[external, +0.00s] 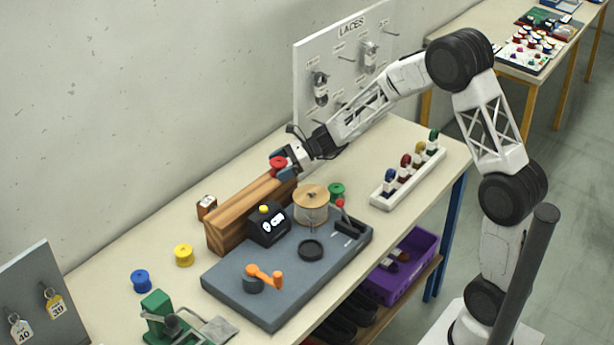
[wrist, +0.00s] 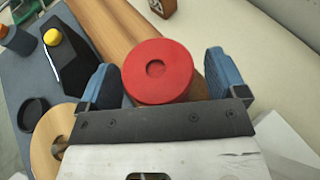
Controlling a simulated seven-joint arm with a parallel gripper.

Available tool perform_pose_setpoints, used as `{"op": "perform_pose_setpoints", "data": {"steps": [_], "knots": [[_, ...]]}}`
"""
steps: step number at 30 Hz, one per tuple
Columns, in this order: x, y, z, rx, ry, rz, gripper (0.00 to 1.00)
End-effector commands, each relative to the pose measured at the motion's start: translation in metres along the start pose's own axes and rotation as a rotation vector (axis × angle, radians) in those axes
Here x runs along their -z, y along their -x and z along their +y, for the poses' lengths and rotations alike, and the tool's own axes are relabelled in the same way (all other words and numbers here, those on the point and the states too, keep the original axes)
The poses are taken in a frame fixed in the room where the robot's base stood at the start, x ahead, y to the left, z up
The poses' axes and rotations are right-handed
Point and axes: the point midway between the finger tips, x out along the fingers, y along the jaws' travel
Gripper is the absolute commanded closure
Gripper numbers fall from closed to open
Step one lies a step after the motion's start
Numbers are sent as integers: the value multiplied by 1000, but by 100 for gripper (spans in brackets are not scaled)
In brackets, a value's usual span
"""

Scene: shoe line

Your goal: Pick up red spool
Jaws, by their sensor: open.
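The red spool (external: 278,163) is at the right end of the wooden block (external: 238,220), seemingly on its top. In the wrist view the red spool (wrist: 158,72) shows its round top with a small centre hole. My gripper (external: 284,164) is open around it. The blue fingers of my gripper (wrist: 162,78) are on either side of the spool. A gap shows at the right finger, and the left finger is close to the spool. The spool's lower part is hidden.
The grey board (external: 225,285) with a black box (external: 268,226), wooden disc (external: 311,200) and orange crank (external: 264,274) lies in front of the block. Yellow (external: 184,255), blue (external: 141,281) and green (external: 336,191) spools stand nearby. The laces panel (external: 310,55) stands behind my arm.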

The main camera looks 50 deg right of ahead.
Motion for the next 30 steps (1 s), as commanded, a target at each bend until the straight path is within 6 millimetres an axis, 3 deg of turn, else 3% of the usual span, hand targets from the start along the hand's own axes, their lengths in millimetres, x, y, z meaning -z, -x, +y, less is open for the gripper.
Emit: {"op": "perform_pose_setpoints", "data": {"steps": [5,16,30], "knots": [[0,0,0,0,0,0,10],[0,0,0,0,0,0,63],[-8,3,0,1,0,-1,64]]}}
